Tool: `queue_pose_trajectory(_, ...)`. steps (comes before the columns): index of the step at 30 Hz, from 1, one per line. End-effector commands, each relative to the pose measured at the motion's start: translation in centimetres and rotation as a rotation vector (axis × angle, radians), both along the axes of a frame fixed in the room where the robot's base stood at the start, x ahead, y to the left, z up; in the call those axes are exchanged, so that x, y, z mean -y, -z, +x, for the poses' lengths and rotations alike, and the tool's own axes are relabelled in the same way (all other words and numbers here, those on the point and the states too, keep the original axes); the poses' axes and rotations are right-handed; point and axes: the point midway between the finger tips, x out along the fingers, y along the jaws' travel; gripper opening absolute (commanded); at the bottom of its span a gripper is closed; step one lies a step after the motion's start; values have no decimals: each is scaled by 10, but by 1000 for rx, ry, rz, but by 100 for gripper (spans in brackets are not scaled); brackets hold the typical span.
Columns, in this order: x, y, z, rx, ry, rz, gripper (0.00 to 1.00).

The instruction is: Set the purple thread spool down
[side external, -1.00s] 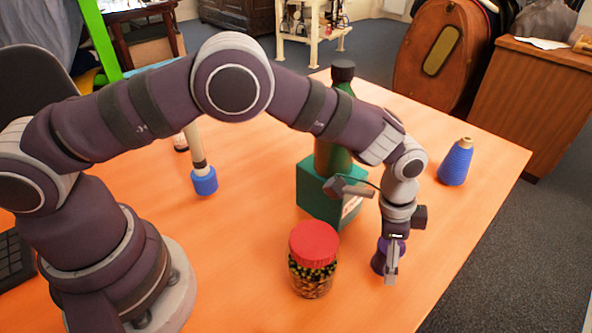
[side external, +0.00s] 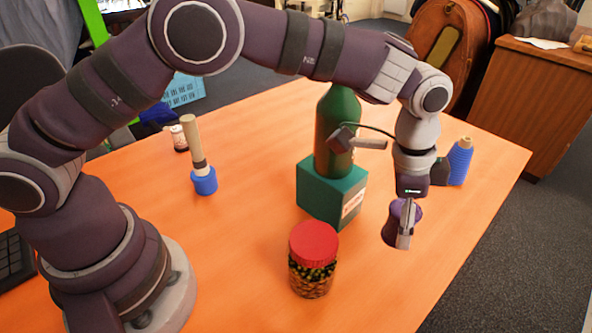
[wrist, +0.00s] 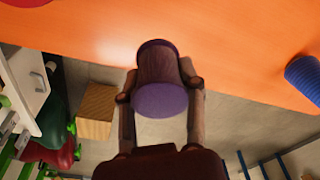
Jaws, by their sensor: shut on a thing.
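The purple thread spool (side external: 393,229) is held in my gripper (side external: 405,238), tilted, near the right edge of the table in the side view. It appears to be above the table top. In the wrist view the spool (wrist: 160,85) sits between the two fingers of my gripper (wrist: 163,92), with its purple end facing the camera. The fingers are shut on it from both sides. The spool is partly hidden by a finger in the side view.
A blue thread spool (side external: 460,163) stands behind my gripper. A jar with a red lid (side external: 313,262) and a green bottle on a teal box (side external: 325,195) stand to the left. A blue-based wooden-handled tool (side external: 203,180) is farther left. The orange table's (side external: 390,300) front right is clear.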

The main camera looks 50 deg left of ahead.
Motion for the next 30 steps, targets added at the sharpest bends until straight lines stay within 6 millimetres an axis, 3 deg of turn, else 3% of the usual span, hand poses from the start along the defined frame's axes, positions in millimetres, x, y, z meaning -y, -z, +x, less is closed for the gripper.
queue_pose_trajectory(5,-10,-26,-2,1,6,0,1)
queue_pose_trajectory(12,-77,-48,-29,3,85,-1,2)
queue_pose_trajectory(18,-117,-62,-51,3,93,0,2)
queue_pose_trajectory(26,-157,-77,-70,2,-69,0,2)
queue_pose_trajectory(30,-165,-79,-57,1,-301,1,2)
